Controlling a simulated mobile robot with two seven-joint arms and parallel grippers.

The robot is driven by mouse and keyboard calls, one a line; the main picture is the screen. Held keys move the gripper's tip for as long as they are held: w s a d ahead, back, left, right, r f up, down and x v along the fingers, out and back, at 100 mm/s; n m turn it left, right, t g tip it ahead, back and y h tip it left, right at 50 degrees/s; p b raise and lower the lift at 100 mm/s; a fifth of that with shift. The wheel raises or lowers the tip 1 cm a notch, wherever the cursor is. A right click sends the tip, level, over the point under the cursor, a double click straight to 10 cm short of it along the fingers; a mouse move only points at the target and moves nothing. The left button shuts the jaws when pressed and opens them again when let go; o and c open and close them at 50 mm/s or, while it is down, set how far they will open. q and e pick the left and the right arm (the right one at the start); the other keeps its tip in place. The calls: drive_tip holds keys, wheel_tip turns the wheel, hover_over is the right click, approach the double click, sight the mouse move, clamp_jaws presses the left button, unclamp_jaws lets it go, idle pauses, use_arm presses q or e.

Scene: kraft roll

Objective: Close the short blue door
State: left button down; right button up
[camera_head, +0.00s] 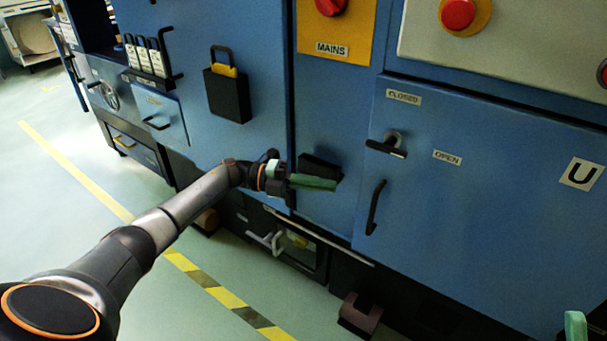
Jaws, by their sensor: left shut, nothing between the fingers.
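A blue door (475,210) with a black pull handle (375,207) fills the right of the cabinet front. A latch lever (386,146) sits near its upper left, between labels reading CLOSED (404,96) and OPEN (447,157). The door looks nearly flush with the front; I cannot tell whether it is fully closed. My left gripper (314,182) is shut and empty, its green fingers pointing right towards the door, left of the pull handle. It is in front of a black part on the narrow blue panel. Only a green tip of my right gripper (575,326) shows at the lower right.
A yellow MAINS panel (335,30) with a red knob is above the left gripper. A red button (458,14) is at the top right. A black padlock-shaped block (228,92) is on the left panel. A low dark compartment (290,245) lies below.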

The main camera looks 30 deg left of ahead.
use_arm(q)
drive_tip(key=shift+w+a+b, duration=0.25)
drive_tip(key=shift+w+a, duration=0.05)
drive_tip(key=shift+a, duration=0.6)
drive_tip(key=shift+w+a+b, duration=0.2)
drive_tip(key=shift+w+a, duration=0.05)
drive_tip(key=shift+a, duration=0.7)
drive_tip(key=shift+w+a+b, duration=0.25)
drive_tip(key=shift+w+a, duration=0.05)
drive_tip(key=shift+a, duration=0.6)
